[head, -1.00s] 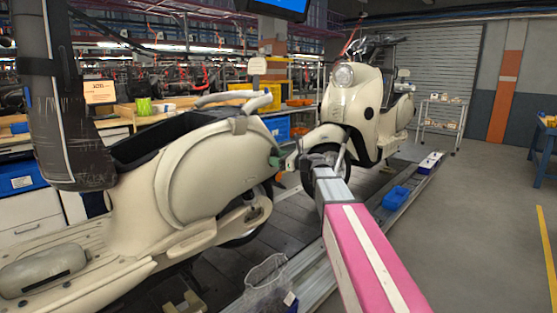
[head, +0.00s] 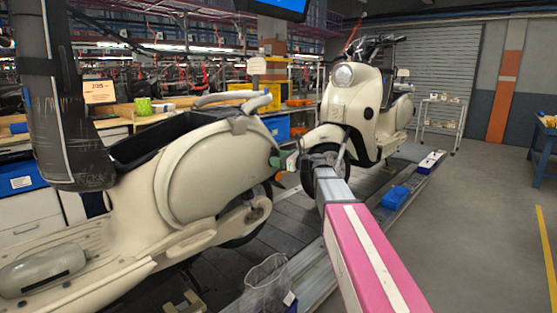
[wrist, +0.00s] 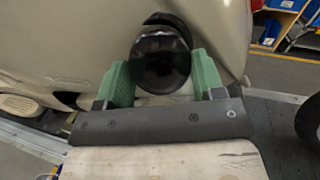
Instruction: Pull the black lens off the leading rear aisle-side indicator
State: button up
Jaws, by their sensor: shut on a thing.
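The black lens (wrist: 158,70) is round and glossy, and sits between the two green fingers of my gripper (wrist: 161,78) in the wrist view. The fingers are shut on its sides. A dark curved rim (wrist: 172,22) shows behind and above the lens on the cream body; I cannot tell whether the lens is clear of it. In the head view, my gripper (head: 279,160) is at the rear end of the near cream scooter (head: 205,175). The lens is too small and hidden to make out there.
A second cream scooter (head: 350,105) stands farther along the slat conveyor. A blue tray (head: 396,197) lies on the conveyor's edge rail, and a clear bag (head: 268,280) is at the near edge. The grey aisle floor (head: 480,220) at right is open.

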jog(key=shift+v, duration=1.3)
dwell(1.4)
jog(key=shift+v, duration=0.9)
jog(key=shift+r, duration=0.15)
jog(key=s+d+f, duration=0.6)
jog(key=s+f, duration=0.2)
jog(key=f, duration=0.1)
jog(key=s+d+f+t, duration=0.1)
jog(key=s+d+f, duration=0.4)
jog(key=s+f, duration=0.4)
jog(key=shift+s+d+m+h, duration=0.3)
jog(key=shift+s+d+m, duration=0.05)
jog(key=shift+d+m, duration=0.05)
